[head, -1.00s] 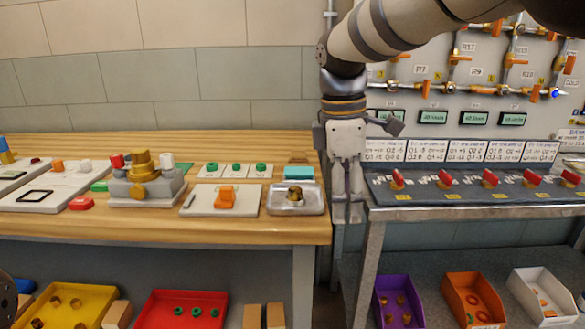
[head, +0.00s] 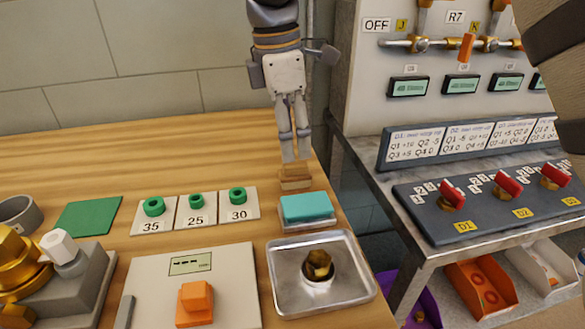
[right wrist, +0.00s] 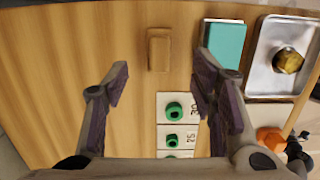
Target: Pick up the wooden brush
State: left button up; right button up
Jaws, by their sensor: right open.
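The wooden brush (head: 296,178) is a small brown block lying on the wooden table near its right end, behind a teal block. It also shows in the right wrist view (right wrist: 158,49), lying between the lines of the two fingers and ahead of them. My right gripper (head: 296,157) points down just above and behind the brush in the head view, partly overlapping its upper end. In the right wrist view the fingers (right wrist: 160,78) are spread apart with nothing between them. My left gripper is out of view.
The teal block (head: 306,208) and a metal tray (head: 281,298) with a brass part stand in front of the brush. Green rings on numbered cards (head: 195,222) lie to the left. The steel bench (head: 440,242) stands right, across a gap. Table behind the cards is clear.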

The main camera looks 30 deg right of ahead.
aim_at(295, 163)
jog(key=f, duration=0.6)
jog(key=shift+s+d+f, duration=0.1)
jog(key=shift+d+f, duration=0.1)
jog(key=shift+d, duration=0.2)
grip_shut()
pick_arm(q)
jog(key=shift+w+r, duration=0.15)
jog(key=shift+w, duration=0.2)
pick_arm(e)
jog(key=shift+r, duration=0.15)
jog(key=r, duration=0.4)
jog(key=shift+s+a+r+p, duration=0.1)
jog(key=shift+s+r+p, duration=0.1)
jog(key=shift+s+p, duration=0.2)
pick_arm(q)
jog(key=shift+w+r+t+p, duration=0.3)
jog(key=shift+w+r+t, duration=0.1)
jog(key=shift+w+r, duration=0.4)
pick_arm(e)
jog(key=s+a+r, duration=0.2)
jog(key=s+r, duration=0.6)
jog(key=s, duration=0.5)
jog(key=shift+a+r, duration=0.2)
jog(key=shift+a, duration=0.15)
